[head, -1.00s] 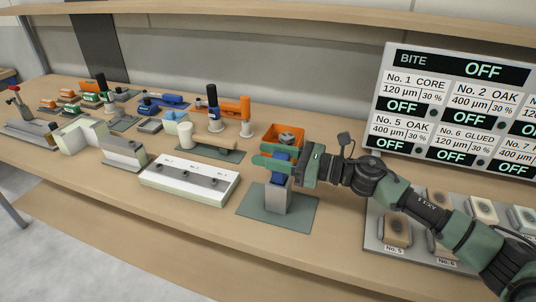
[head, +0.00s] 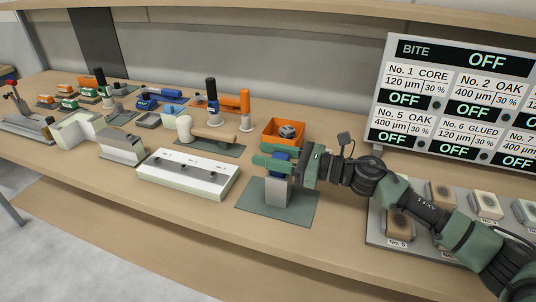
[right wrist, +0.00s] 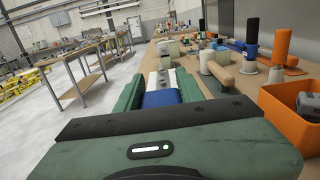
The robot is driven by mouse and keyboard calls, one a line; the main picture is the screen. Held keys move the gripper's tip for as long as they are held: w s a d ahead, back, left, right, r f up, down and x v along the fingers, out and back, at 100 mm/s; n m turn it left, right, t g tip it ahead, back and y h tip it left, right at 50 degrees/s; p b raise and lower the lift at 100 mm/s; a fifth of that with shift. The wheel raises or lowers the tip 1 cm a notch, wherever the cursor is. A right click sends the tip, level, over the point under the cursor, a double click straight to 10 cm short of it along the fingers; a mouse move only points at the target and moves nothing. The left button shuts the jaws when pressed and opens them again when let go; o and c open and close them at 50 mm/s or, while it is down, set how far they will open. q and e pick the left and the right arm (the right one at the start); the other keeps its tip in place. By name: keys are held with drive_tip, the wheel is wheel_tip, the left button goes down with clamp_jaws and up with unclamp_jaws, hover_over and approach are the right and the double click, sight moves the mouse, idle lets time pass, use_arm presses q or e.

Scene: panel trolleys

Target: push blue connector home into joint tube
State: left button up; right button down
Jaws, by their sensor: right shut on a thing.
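The blue connector (head: 282,156) is between the green fingers of my right gripper (head: 272,163), which is shut on it. It stands directly above the grey upright joint tube (head: 277,192), and its lower end meets the tube's top. How deep it sits inside cannot be told. In the right wrist view the connector's blue top (right wrist: 160,98) shows between the two fingers of the right gripper (right wrist: 158,86); the tube is hidden there. My left gripper is in neither view.
A green mat (head: 303,208) lies under the tube. An orange bin (head: 270,133) with a grey part stands close behind the gripper. A white numbered fixture (head: 185,184) is to the left. A sample tray (head: 376,222) and display board (head: 450,95) are to the right.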

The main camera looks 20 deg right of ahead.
drive_tip(key=shift+f+b, duration=0.3)
drive_tip(key=shift+f, duration=0.1)
drive_tip(key=shift+d+f, duration=0.1)
drive_tip(key=shift+f, duration=0.15)
drive_tip(key=shift+d+f+b, duration=0.1)
drive_tip(key=shift+f+b, duration=0.15)
drive_tip(key=shift+b, duration=0.2)
drive_tip(key=c, duration=0.8)
unclamp_jaws()
drive_tip(key=shift+s+f, duration=0.1)
